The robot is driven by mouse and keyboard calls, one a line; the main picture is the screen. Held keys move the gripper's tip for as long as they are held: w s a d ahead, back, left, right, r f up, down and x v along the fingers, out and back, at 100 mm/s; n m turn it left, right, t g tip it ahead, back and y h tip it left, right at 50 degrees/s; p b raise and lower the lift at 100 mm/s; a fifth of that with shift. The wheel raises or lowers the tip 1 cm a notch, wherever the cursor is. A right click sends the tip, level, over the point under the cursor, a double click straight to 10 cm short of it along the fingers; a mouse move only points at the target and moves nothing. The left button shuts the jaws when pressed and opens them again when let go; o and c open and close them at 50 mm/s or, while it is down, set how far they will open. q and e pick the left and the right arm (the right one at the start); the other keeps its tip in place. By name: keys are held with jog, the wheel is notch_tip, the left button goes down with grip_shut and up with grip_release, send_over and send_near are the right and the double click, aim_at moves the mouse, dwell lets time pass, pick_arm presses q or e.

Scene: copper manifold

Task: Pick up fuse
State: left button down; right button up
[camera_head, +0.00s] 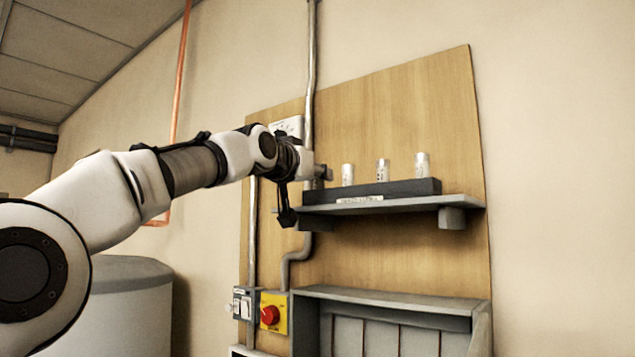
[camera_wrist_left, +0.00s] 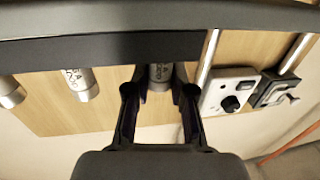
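Three silvery white fuses stand upright in a row in a dark holder (camera_head: 400,188) on the wall shelf: a left one (camera_head: 348,175), a middle one (camera_head: 383,171) and a right one (camera_head: 422,166). My left gripper (camera_head: 325,173) is at the left end of this row. In the left wrist view, its two dark fingers (camera_wrist_left: 160,90) are spread, with a fuse (camera_wrist_left: 160,73) between their tips and a small gap showing at its sides. My right gripper is not in view.
The grey shelf (camera_head: 465,203) sits on a wooden board (camera_head: 410,110). A vertical grey pipe (camera_head: 311,60) and a white socket panel (camera_head: 287,127) are close behind my left wrist. Below are a red knob (camera_head: 269,315) and a grey open cabinet (camera_head: 395,300).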

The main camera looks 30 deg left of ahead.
pick_arm(q)
jog(key=shift+w+f, duration=0.1)
jog(key=shift+r, duration=0.45)
notch_tip(320, 180, up, 3)
jog(key=shift+f+p, duration=0.1)
jog(key=shift+p, duration=0.3)
jog(key=s+d+b, duration=0.2)
jog(key=s+b, duration=0.3)
jog(key=s, duration=0.2)
jog(key=s+d+r+b, duration=0.1)
jog(key=s+d+b, duration=0.2)
jog(key=s+b, duration=0.2)
jog(key=s, duration=0.3)
jog(key=shift+r, duration=0.15)
jog(key=shift+w+d, duration=0.1)
jog(key=shift+d, duration=0.05)
